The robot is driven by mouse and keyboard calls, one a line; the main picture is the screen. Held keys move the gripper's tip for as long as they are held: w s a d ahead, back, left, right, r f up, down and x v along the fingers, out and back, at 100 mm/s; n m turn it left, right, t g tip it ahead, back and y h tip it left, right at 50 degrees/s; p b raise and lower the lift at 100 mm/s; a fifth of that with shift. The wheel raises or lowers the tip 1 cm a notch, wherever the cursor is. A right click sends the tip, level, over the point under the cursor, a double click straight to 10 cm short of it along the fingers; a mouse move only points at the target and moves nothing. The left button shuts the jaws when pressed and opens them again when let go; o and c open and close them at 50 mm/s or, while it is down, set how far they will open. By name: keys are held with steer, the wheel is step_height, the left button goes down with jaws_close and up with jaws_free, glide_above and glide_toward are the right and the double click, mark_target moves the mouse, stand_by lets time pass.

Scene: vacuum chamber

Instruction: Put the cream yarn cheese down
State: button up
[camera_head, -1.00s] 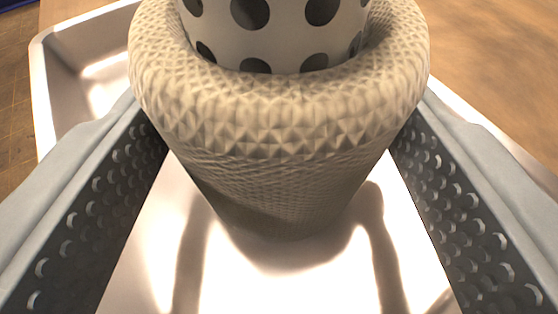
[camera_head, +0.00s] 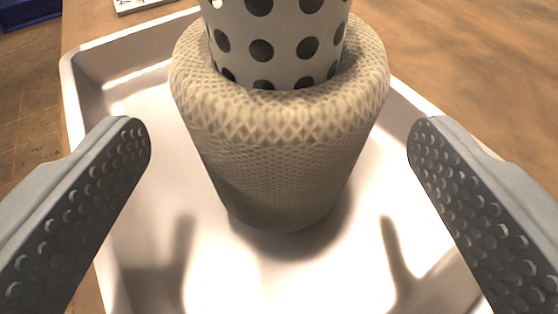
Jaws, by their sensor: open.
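The cream yarn cheese (camera_head: 282,165) stands upright in a white tray (camera_head: 150,252). It is a textured cream yarn package that narrows toward its base. A pale perforated tube (camera_head: 275,42) with dark round holes rises from its middle, and the top of the tube is cut off by the frame. My gripper (camera_head: 279,135) is open. Its two grey, dimpled fingers stand apart to the left and right of the cheese, with a clear gap on both sides, and touch nothing. The shadows of the fingers fall on the tray floor.
The tray's raised rim runs along the left and right of the cheese. The tray rests on a brown wooden surface (camera_head: 480,75). A small white object (camera_head: 140,4) lies at the top, and a dark blue object (camera_head: 28,14) is at the top left.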

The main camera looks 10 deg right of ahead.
steer(key=v, duration=1)
steer(key=w+a+r+t+h, duration=0.2)
steer(key=a+r+t+h, duration=0.1)
steer(key=a+r, duration=1.4)
steer(key=s+a+y, duration=0.2)
steer(key=s+a, duration=0.5)
steer(key=a, duration=0.4)
steer(key=s+a+n+y, duration=0.1)
steer(key=s+a+y, duration=0.1)
steer(key=s+a, duration=0.5)
steer(key=shift+s+a+y, duration=0.4)
steer(key=shift+a, duration=1.95)
steer(key=shift+f, duration=0.15)
